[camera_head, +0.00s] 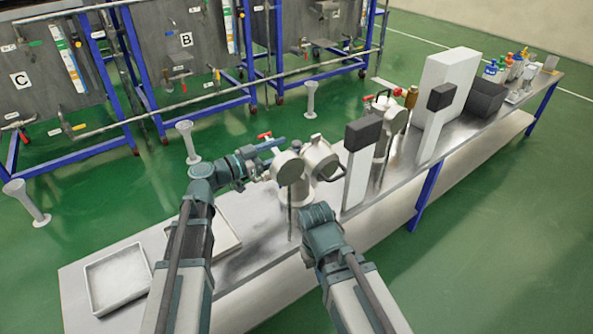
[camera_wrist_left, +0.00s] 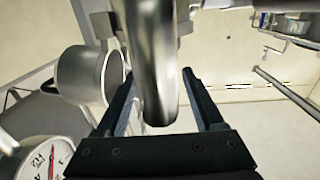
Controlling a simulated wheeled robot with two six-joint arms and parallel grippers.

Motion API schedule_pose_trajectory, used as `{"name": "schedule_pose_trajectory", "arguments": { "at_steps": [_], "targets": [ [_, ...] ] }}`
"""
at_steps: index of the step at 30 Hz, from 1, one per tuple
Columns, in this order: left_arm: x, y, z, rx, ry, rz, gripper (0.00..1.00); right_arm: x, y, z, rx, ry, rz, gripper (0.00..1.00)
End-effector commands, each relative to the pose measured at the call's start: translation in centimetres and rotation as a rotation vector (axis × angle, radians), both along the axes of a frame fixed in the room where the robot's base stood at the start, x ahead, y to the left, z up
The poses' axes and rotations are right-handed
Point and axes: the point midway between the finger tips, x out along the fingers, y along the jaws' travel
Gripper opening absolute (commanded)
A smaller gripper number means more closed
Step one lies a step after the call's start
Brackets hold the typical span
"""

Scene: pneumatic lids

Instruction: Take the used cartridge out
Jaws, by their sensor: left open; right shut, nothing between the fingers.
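No cartridge can be made out in either view. A metal housing (camera_head: 320,158) with a round gauge face (camera_head: 290,170) stands on the bench. My left gripper (camera_head: 272,146) is at its upper left, open. In the left wrist view its fingers (camera_wrist_left: 158,82) lie on either side of a thick curved metal bar (camera_wrist_left: 155,50); I cannot tell whether they touch it. A metal cylinder (camera_wrist_left: 85,75) and a dial (camera_wrist_left: 48,162) show at the left there. My right gripper (camera_head: 318,214) is shut and empty just below the housing; its fingertips are hard to see.
A second metal housing (camera_head: 385,115) stands further back, with dark-topped white posts (camera_head: 357,180) nearby. A white box (camera_head: 449,75), a dark bin (camera_head: 485,97) and several bottles fill the far end. Shallow trays (camera_head: 118,278) lie at the near left.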

Motion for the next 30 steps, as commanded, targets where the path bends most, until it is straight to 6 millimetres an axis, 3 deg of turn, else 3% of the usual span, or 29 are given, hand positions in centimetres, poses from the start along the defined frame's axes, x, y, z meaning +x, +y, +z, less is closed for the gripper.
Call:
{"name": "schedule_pose_trajectory", "arguments": {
  "at_steps": [9, 16, 27, 30],
  "targets": [
    [2.3, -3.6, 0.1, 0.000, 0.000, -0.001, 0.70, 0.0, 0.0, 0.1, 0.000, 0.000, 0.000, 0.00],
    [2.3, -3.8, 0.1, 0.000, 0.000, 0.001, 0.70, 0.0, 0.0, 0.1, 0.000, 0.000, 0.000, 0.00],
    [2.3, -3.8, 0.1, 0.000, 0.000, 0.001, 0.03, 0.0, 0.0, 0.1, 0.000, 0.000, 0.000, 0.00],
    [2.3, -3.8, 0.1, 0.000, 0.000, 0.001, 0.00, 0.0, 0.0, 0.1, 0.000, 0.000, 0.000, 0.00]
  ]
}}
